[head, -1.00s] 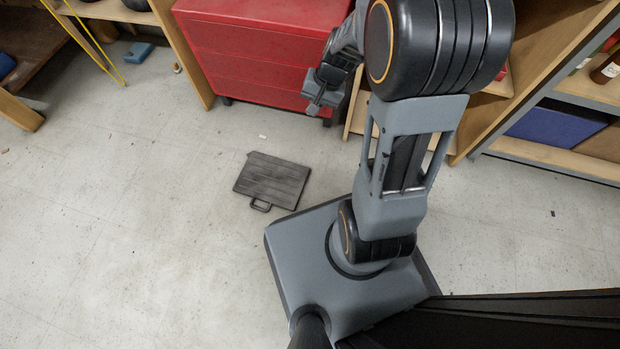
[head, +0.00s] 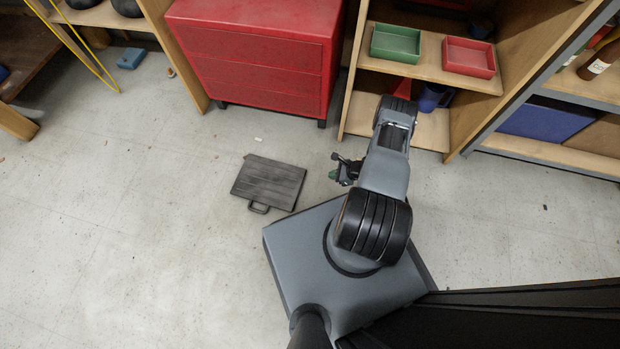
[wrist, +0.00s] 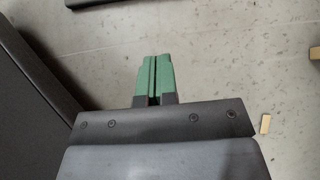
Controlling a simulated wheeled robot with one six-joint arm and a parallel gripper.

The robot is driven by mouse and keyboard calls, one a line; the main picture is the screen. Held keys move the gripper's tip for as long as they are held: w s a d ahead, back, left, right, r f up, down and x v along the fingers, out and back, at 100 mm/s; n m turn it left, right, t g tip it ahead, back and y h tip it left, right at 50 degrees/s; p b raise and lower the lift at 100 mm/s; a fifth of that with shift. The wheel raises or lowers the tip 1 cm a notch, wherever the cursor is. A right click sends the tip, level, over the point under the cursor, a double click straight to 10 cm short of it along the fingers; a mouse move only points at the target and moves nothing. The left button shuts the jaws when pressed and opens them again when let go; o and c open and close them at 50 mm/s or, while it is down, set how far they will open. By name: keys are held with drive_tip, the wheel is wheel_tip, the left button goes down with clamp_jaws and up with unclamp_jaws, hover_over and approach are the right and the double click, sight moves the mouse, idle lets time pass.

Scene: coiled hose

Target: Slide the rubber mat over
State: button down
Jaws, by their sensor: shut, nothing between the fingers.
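The rubber mat (head: 268,183) is a dark grey, ribbed rectangle lying flat on the floor, with a loop handle (head: 259,208) on its near edge. My gripper (head: 333,175) is to the right of the mat, apart from it, low beside my base. In the wrist view its green fingers (wrist: 153,75) are shut together with nothing between them. A dark edge at the top of the wrist view (wrist: 88,3) looks like part of the mat, mostly out of frame.
A red drawer cabinet (head: 255,60) stands behind the mat. A wooden shelf with a green tray (head: 396,43) and a red tray (head: 469,57) stands behind my arm. A small light scrap (head: 259,139) lies on the floor. The floor left of the mat is clear.

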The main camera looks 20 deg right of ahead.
sight(303, 180)
drive_tip(key=b+x, duration=0.1)
drive_tip(key=x, duration=0.2)
drive_tip(key=b+x, duration=0.2)
drive_tip(key=x, duration=0.2)
drive_tip(key=s+b+x, duration=0.1)
drive_tip(key=x, duration=0.3)
drive_tip(key=shift+d+f+b, duration=0.15)
drive_tip(key=shift+f+b, duration=0.2)
drive_tip(key=shift+f, duration=0.05)
drive_tip(key=shift+w+a+r, duration=0.2)
drive_tip(key=shift+w+a, duration=0.5)
drive_tip(key=shift+a, duration=0.15)
drive_tip(key=shift+w+a+b, duration=0.4)
drive_tip(key=shift+w+a, duration=0.15)
drive_tip(key=shift+a, duration=0.15)
drive_tip(key=shift+a+r, duration=0.1)
drive_tip(key=shift+r, duration=0.05)
